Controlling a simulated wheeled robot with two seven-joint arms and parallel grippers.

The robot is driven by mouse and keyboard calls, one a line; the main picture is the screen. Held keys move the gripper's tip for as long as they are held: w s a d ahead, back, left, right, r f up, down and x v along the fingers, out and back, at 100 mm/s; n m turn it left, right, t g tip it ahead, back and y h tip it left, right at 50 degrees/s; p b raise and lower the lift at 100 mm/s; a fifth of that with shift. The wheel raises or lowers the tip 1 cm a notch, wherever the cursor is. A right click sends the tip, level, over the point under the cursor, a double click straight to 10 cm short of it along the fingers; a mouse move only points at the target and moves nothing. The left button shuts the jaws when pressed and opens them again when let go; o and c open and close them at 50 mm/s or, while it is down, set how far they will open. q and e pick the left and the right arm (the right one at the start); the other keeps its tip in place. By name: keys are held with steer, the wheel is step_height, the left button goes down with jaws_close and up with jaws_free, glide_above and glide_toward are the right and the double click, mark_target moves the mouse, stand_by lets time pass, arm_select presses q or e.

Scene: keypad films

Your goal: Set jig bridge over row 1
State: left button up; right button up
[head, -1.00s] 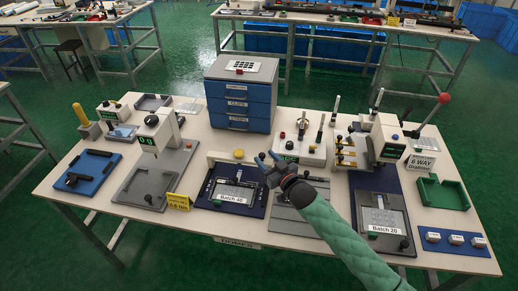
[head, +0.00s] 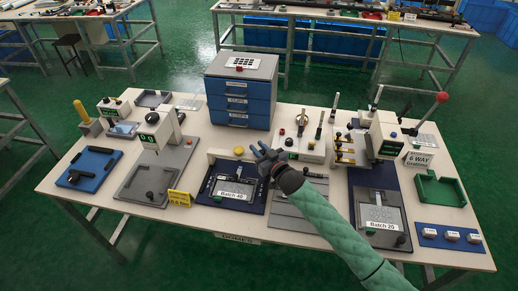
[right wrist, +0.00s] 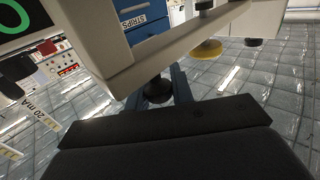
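A cream bar with a yellow knob (head: 238,151), which looks like the jig bridge, stands along the back of the dark blue Batch 40 plate (head: 256,207). A pale keypad film (head: 233,188) lies on that plate; its separate rows are too small to make out. My right gripper (head: 260,151) is just right of the yellow knob, near the bar's right end, with its blue fingers apart and seemingly empty. Contact cannot be told. In the right wrist view the cream bar (right wrist: 190,42) crosses close ahead, with the yellow knob (right wrist: 205,49) and a black knob (right wrist: 157,89). My left gripper is out of view.
A blue drawer unit (head: 240,95) stands behind the plate. A grey press (head: 160,150) and a yellow sign (head: 179,198) are to the left. The Batch 20 station (head: 381,215) and a green tray (head: 440,190) are to the right. My right forearm crosses above the grey middle plate.

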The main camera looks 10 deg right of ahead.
steer(key=s, duration=0.2)
steer(key=s+a, duration=0.1)
steer(key=s, duration=0.1)
steer(key=s+a, duration=0.1)
steer(key=s, duration=0.1)
steer(key=shift+p, duration=0.4)
jaws_close()
steer(key=shift+s, duration=0.35)
steer(key=o, duration=0.7)
jaws_free()
steer(key=shift+a, duration=0.1)
steer(key=shift+o, duration=1.4)
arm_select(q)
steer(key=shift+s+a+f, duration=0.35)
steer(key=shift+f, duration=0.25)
